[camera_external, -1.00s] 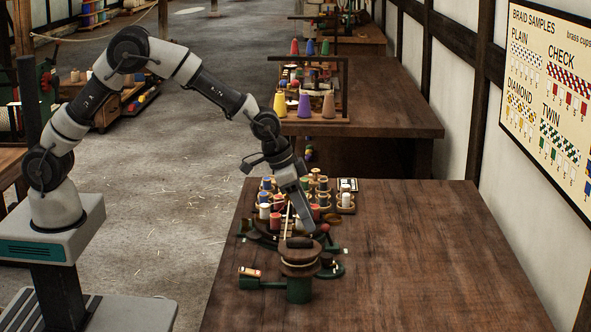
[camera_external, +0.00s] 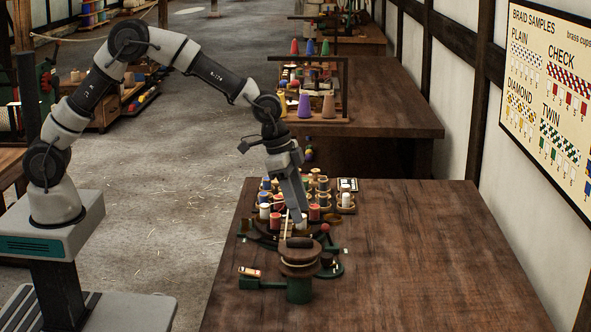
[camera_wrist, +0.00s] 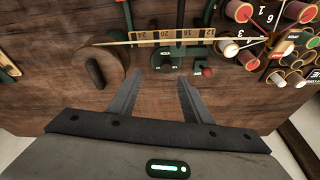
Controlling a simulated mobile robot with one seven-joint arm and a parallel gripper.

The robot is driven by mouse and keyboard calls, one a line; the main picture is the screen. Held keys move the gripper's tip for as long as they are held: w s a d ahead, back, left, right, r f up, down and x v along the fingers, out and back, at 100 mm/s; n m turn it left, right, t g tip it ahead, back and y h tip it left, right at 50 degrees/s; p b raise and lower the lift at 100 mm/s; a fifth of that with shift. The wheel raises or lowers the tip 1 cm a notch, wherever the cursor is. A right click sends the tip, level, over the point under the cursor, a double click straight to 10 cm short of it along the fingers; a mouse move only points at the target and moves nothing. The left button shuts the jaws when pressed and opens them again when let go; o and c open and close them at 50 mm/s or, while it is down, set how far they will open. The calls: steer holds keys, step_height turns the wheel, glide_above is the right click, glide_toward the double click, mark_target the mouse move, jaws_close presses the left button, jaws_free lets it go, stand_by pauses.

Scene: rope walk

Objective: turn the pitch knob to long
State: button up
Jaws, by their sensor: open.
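A round brown wooden drum with a dark upright grip bar on top (camera_external: 300,243) stands on a green post at the near end of the braiding machine. In the wrist view this bar (camera_wrist: 95,72) is left of my fingers, on its wooden disc (camera_wrist: 118,70). No pitch or long marking can be read, so I cannot tell for sure which part is the pitch knob. My gripper (camera_wrist: 164,78) is open and empty. In the external view my gripper (camera_external: 298,219) points down just behind the bar.
A numbered yellow scale strip (camera_wrist: 175,33) and a pale rod (camera_wrist: 150,40) run across the wrist view. Several bobbins (camera_external: 315,212) crowd the machine behind. The table's right side (camera_external: 430,260) is clear.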

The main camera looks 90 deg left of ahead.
mark_target(327, 255)
steer(key=w+a+r+m+h+p, duration=0.2)
steer(key=a+r+m+h, duration=0.1)
steer(key=a+m, duration=0.35)
steer(key=x, duration=1.7)
steer(key=shift+f, duration=0.4)
